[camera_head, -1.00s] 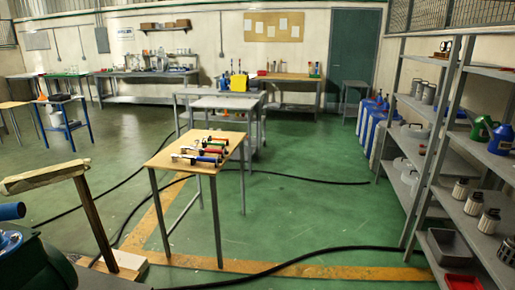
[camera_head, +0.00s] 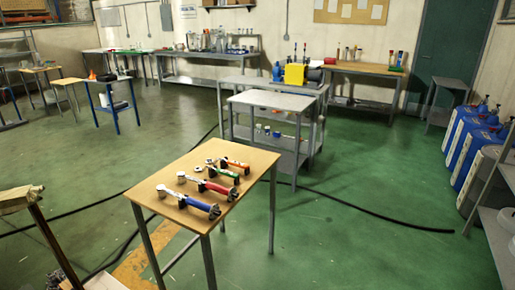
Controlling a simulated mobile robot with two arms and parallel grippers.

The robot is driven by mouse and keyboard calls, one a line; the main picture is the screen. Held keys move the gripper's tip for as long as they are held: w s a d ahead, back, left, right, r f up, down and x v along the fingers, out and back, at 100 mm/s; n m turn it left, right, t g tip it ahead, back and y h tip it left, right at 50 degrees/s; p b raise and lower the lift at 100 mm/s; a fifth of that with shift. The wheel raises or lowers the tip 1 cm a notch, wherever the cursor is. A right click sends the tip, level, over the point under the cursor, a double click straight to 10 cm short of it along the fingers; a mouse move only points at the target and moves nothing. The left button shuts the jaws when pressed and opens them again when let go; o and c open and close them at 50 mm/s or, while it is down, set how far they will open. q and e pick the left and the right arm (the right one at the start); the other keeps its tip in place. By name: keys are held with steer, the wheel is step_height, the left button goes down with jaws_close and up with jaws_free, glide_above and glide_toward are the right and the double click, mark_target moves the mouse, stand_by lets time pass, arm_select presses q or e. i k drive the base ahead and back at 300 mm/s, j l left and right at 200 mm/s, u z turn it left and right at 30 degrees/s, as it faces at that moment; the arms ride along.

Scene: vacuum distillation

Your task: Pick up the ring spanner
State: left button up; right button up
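Several tools lie in a row on a small wooden-topped table (camera_head: 257,166) in the middle foreground. There is a blue-handled tool (camera_head: 196,204) nearest, then a red-handled tool (camera_head: 214,187), a green-handled tool (camera_head: 225,173) and an orange-handled tool (camera_head: 238,164) farthest. Each is long, with a metal part toward the left. They are too small for me to tell which one is the ring spanner. Neither of my grippers is in view.
Grey metal tables (camera_head: 270,97) stand just behind the wooden table. A black cable (camera_head: 380,215) runs across the green floor. A wooden-topped stand (camera_head: 20,196) is at the lower left. Blue and white containers (camera_head: 468,135) and shelving (camera_head: 500,235) are at right.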

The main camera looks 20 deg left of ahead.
mark_target(242, 165)
steer(key=i+u, duration=0.25)
steer(key=i, duration=0.25)
steer(key=i+l+u, duration=0.1)
steer(key=i+u, duration=0.15)
steer(key=i, duration=0.25)
steer(key=i+l+u, duration=0.25)
steer(key=i, duration=0.25)
